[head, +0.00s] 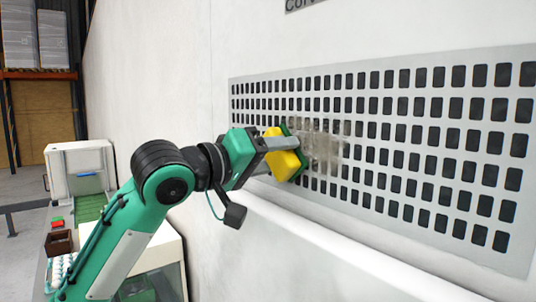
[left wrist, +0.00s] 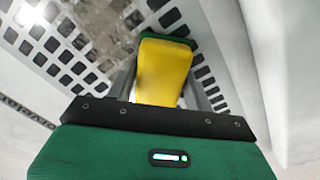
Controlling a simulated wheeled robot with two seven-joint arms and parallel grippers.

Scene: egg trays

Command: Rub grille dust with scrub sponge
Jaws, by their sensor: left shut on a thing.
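The grille (head: 410,130) is a pale wall panel with rows of dark slots, and it also shows in the left wrist view (left wrist: 75,45). A grey-brown dust patch (head: 323,150) covers slots in its left part. My left gripper (head: 278,158) is shut on the scrub sponge (head: 286,163), which is yellow with a green scrub side. The green side faces the grille, just left of the dust; I cannot tell whether it touches. In the left wrist view the yellow sponge (left wrist: 163,72) sits between the fingers. My right gripper is not in view.
A ledge (head: 330,240) runs along the wall below the grille. At the left stand a white machine (head: 80,160) with a green conveyor, a small brown box (head: 59,242) and a row of eggs (head: 62,270). Shelving (head: 40,75) stands behind.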

